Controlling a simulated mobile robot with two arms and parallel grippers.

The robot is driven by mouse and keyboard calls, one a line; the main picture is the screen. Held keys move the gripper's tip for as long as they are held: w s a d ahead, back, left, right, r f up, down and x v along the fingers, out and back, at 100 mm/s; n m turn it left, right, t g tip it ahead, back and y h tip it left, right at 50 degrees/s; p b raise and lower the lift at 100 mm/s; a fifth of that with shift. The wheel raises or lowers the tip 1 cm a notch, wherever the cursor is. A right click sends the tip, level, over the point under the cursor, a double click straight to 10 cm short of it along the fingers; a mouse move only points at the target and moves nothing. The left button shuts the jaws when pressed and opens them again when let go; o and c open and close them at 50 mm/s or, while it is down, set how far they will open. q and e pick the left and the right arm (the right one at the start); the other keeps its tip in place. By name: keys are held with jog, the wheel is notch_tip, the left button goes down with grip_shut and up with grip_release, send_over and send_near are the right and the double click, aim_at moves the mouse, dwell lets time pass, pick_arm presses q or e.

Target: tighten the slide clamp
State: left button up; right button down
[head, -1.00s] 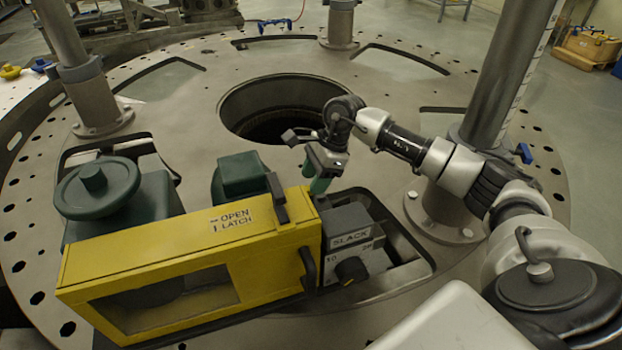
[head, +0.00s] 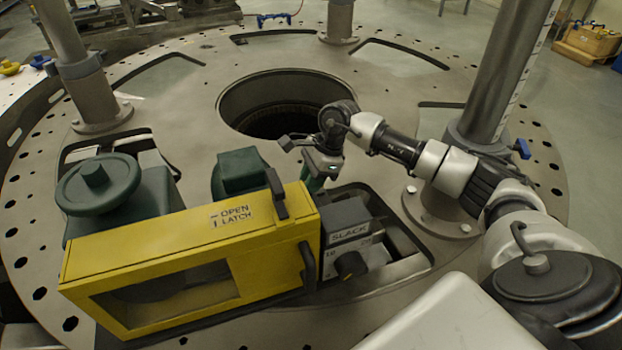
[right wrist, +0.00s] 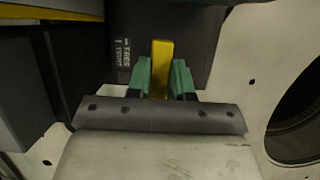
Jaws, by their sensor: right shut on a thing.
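In the right wrist view my right gripper (right wrist: 161,80) has its green fingers closed on an upright yellow lever (right wrist: 161,58), which I take to be the clamp's handle. In the head view the right gripper (head: 315,180) points down behind the grey box marked SLACK (head: 349,233), close to the yellow cover's (head: 180,255) right end. The lever and fingertips are hidden there. My left gripper is out of view.
The yellow cover, marked OPEN and LATCH, has a window and black handles. A green handwheel (head: 97,186) stands left and a green housing (head: 240,172) behind the cover. A round hole (head: 270,85) and posts (head: 490,90) break the plate. A black knob (head: 350,265) faces front.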

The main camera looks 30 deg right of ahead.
jog(key=m+t+b, duration=0.1)
jog(key=m+b, duration=0.1)
jog(key=m, duration=0.2)
jog(key=shift+f+h+b, duration=0.1)
jog(key=shift+h+b, duration=0.2)
jog(key=shift+b, duration=0.05)
jog(key=m+t+b, duration=0.1)
jog(key=m, duration=0.1)
jog(key=m+h+b, duration=0.1)
jog(key=m+b, duration=0.1)
jog(key=m, duration=0.1)
jog(key=shift+m+t+h, duration=0.3)
jog(key=shift+t, duration=0.1)
jog(key=m+h+b, duration=0.1)
jog(key=m, duration=0.1)
jog(key=m+b, duration=0.2)
jog(key=shift+a+t+h, duration=0.15)
jog(key=shift+t+h, duration=0.15)
jog(key=shift+h, duration=0.1)
jog(key=shift+r+m+h+b, duration=0.1)
jog(key=shift+m+h+b, duration=0.35)
jog(key=shift+m, duration=0.6)
jog(key=shift+r+m+h+b, duration=0.1)
jog(key=shift+m+h+b, duration=0.15)
jog(key=shift+m+b, duration=0.6)
jog(key=shift+m, duration=0.4)
jog(key=c, duration=1)
grip_release()
jog(key=shift+s, duration=0.1)
